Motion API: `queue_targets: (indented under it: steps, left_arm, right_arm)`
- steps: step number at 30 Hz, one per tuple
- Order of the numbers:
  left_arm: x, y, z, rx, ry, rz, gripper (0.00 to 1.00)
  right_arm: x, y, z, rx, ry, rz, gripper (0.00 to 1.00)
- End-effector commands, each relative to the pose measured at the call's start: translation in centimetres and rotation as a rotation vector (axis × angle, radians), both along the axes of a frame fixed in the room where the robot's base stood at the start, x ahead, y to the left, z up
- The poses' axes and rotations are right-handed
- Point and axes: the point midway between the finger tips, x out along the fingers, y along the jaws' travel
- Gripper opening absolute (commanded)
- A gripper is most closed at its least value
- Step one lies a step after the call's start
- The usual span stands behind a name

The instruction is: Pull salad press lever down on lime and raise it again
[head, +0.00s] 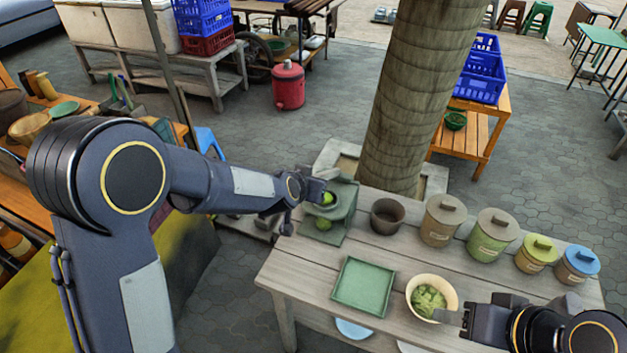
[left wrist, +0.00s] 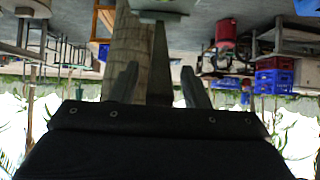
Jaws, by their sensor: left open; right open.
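The grey-green salad press (head: 343,207) stands at the far left corner of the wooden table. A green lime (head: 327,198) shows in its upper part, partly hidden by my gripper. My right gripper (head: 467,318) is open, beside the bowl.
A cream bowl of green leaves (head: 432,298), an empty green tray (head: 362,287) and a dark brown pot (head: 387,216) stand on the table (head: 300,268). Several lidded canisters (head: 492,234) line its back right. A tree trunk (head: 415,90) rises behind the press.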

Motion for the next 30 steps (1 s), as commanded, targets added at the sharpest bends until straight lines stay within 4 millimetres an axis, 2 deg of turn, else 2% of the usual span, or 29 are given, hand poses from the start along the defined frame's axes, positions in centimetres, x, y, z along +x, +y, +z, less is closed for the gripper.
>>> queue_targets:
  steps: [3, 9, 20, 26, 30]
  left_arm:
    - [-1.8, 0.4, 1.5, -0.002, -0.004, -0.003, 0.42]
    - [-4.0, 1.2, 3.2, -0.001, -0.001, -0.003, 0.42]
    - [-4.8, 1.5, 3.5, -0.001, 0.001, 0.0, 0.42]
    - [-5.0, 1.6, 3.0, -0.08, 0.021, 0.05, 0.18]
    - [-5.7, 1.8, 2.2, -0.337, 0.085, 0.218, 0.0]
  right_arm:
    - [0.0, 0.0, 0.1, 0.0, 0.0, 0.0, 0.47]
    - [0.0, 0.0, 0.5, 0.0, 0.0, 0.0, 0.47]
    - [0.0, 0.0, 0.5, 0.0, 0.0, 0.0, 0.47]
    - [0.0, 0.0, -0.2, 0.0, 0.0, 0.0, 0.47]
    - [0.0, 0.0, -2.1, 0.0, 0.0, 0.0, 0.47]
